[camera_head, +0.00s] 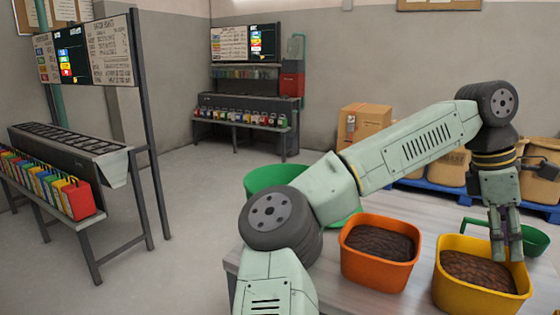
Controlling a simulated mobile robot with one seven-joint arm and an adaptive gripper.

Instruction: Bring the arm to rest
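My arm is pale green with dark joints. It reaches from the bottom centre up to the upper right, then bends down to my gripper (507,256). My gripper points down at the right, in front of or over the back part of a yellow bucket (482,299). Its fingers hide part of the bucket's rear edge. I cannot tell whether the fingertips touch anything, or how far apart they are. The yellow bucket holds dark brown material. An orange bucket (379,276) with similar dark contents stands to its left on the table (418,300).
A green bucket (272,178) is partly behind my arm, and another green container (533,241) is right of my gripper. Cardboard boxes (366,128) and sacks (444,166) stand behind. A bench with coloured buckets (74,198) is at left. The floor (190,200) between is clear.

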